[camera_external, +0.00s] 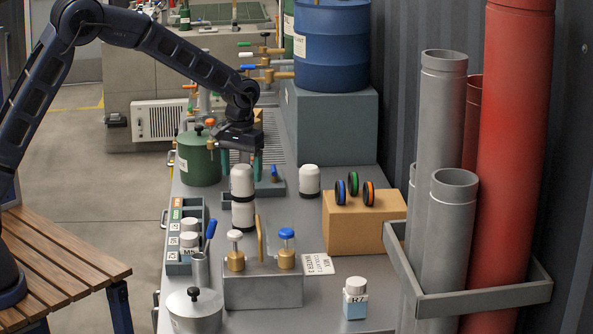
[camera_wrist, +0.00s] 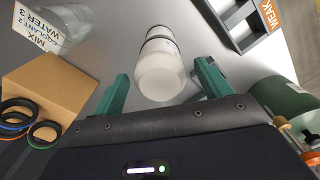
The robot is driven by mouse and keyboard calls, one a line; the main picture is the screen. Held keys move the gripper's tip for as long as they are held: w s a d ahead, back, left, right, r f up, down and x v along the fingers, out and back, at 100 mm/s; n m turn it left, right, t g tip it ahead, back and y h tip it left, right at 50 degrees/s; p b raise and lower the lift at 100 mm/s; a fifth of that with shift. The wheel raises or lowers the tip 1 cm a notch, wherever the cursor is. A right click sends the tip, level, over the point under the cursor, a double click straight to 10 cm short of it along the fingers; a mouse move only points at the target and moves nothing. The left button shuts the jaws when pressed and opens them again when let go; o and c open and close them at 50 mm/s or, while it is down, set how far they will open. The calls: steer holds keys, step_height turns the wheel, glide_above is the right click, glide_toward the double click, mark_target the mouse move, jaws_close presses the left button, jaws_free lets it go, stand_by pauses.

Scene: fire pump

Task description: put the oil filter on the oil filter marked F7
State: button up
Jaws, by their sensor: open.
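Two white oil filters with dark bands stand stacked upright on the grey bench in the external view: an upper filter (camera_external: 242,180) on a lower filter (camera_external: 243,215). No F7 marking is readable on either. My gripper (camera_external: 241,176) is open, with its green fingers pointing down behind the upper filter. In the wrist view the upper filter (camera_wrist: 162,78) lies between the spread fingertips of my gripper (camera_wrist: 162,71), with a gap visible on both sides. Another white filter (camera_external: 310,180) stands alone to the right, its marking not visible.
A cardboard box (camera_external: 365,222) with several coloured rings is to the right. A green pot (camera_external: 199,160) and a labelled rack (camera_external: 172,241) with white containers are left. A metal block (camera_external: 263,290) with valves, a steel pot (camera_external: 194,312) and an R7 bottle (camera_external: 355,300) are in front.

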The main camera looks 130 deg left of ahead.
step_height(320, 180, up, 8)
steer(key=shift+f, duration=0.15)
steer(key=shift+w, duration=0.1)
steer(key=w+d+r+m+t, duration=0.1)
steer(key=w+d+r+m, duration=0.3)
steer(key=d, duration=0.9)
steer(key=w+d+r+m, duration=0.2)
steer(key=w+d+r, duration=0.3)
steer(key=d, duration=0.8)
steer(key=w+d+r+m+t, duration=0.1)
steer(key=w+d+r+m, duration=0.3)
steer(key=d, duration=0.8)
steer(key=s+d+r+m+t, duration=0.1)
steer(key=s+d+m, duration=0.1)
steer(key=d, duration=0.7)
steer(key=s+d+r+m, duration=0.1)
steer(key=s+d+m, duration=0.1)
steer(key=d, duration=0.7)
steer(key=s+d+f+m, duration=0.2)
steer(key=s+d+m, duration=0.1)
steer(key=s+d, duration=0.2)
steer(key=s+d+f+m+t, duration=0.1)
steer(key=s+d+m, duration=0.2)
steer(key=s+d, duration=0.3)
steer(key=shift+d+f+t, duration=0.3)
steer(key=shift+d+f, duration=0.05)
steer(key=shift+d, duration=0.65)
steer(key=shift+s, duration=0.1)
